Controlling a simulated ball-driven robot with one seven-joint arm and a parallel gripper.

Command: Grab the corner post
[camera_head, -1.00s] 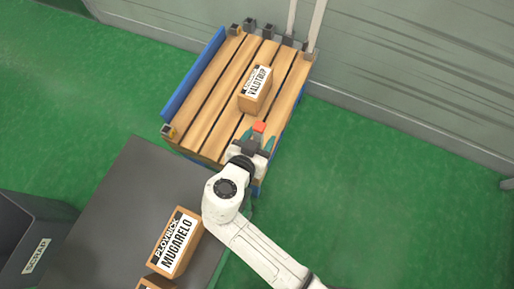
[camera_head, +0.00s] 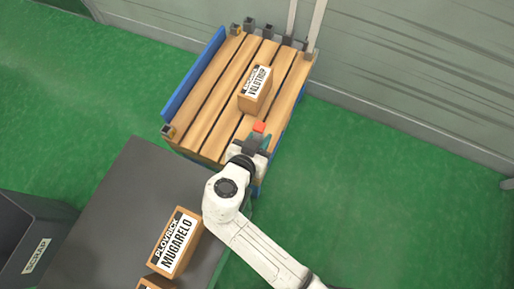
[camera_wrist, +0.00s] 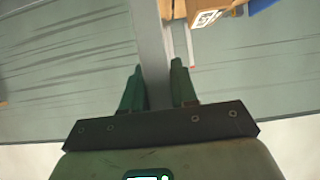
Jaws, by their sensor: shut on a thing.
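In the wrist view a long grey corner post (camera_wrist: 148,30) runs from the top edge down between the two green fingers of my gripper (camera_wrist: 158,68), which is shut on it. In the head view my gripper (camera_head: 259,138) is at the near right corner of the slatted wooden bed (camera_head: 212,95). An orange-red end (camera_head: 259,127) shows at the fingertips; I cannot tell whether it is the top of the held post. The post's lower part is hidden by my gripper and arm.
A carton labelled VALDTRUP (camera_head: 256,88) lies on the slats. A blue side board (camera_head: 193,73) lines the bed's left edge. Two pale posts (camera_head: 317,22) stand at the far end by the wall. Green floor is free at right.

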